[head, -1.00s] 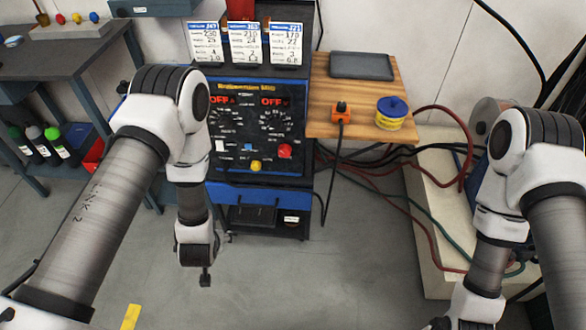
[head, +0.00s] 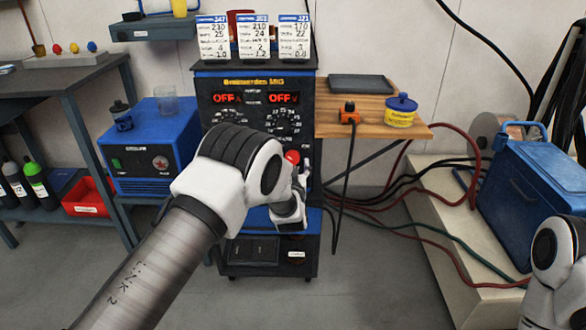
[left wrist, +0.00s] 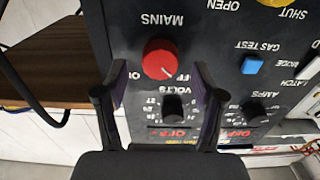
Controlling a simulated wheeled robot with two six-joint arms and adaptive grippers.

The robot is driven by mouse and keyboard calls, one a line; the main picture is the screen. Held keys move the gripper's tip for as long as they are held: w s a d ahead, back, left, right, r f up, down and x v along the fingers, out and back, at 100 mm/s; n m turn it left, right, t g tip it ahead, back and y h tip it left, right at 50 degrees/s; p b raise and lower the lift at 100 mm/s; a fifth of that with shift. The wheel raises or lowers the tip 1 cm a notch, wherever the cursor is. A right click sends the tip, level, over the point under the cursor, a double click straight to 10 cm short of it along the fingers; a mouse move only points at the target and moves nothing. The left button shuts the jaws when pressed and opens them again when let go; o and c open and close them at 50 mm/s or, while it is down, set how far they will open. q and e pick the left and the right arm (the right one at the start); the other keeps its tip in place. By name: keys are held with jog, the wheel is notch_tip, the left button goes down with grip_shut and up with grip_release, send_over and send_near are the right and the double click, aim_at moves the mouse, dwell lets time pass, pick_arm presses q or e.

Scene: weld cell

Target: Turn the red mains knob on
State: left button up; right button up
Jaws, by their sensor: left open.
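The red mains knob (left wrist: 160,59) sits on the dark front panel of the welder (head: 258,84), under the word MAINS, upside down in the left wrist view. In the head view the knob (head: 292,157) shows partly behind my left arm. My left gripper (left wrist: 158,78) is open, its two fingers on either side of the knob's lower part in the picture; I cannot tell whether they touch it. In the head view the left gripper (head: 302,170) is at the panel's lower right. Both red displays (head: 284,98) read OFF. My right gripper is out of view.
Black knobs (left wrist: 174,108) and a blue gas test button (left wrist: 252,64) are near the mains knob. A wooden shelf (head: 360,124) with an orange plug (head: 349,114) and a yellow tin (head: 400,112) adjoins the welder. Cables hang below it.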

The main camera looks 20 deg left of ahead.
pick_arm(q)
jog(key=shift+w+a+f, duration=0.15)
jog(key=shift+w, duration=0.5)
jog(key=shift+w+a, duration=0.1)
jog(key=shift+w, duration=0.1)
jog(key=c, duration=1.2)
jog(key=shift+o, duration=0.2)
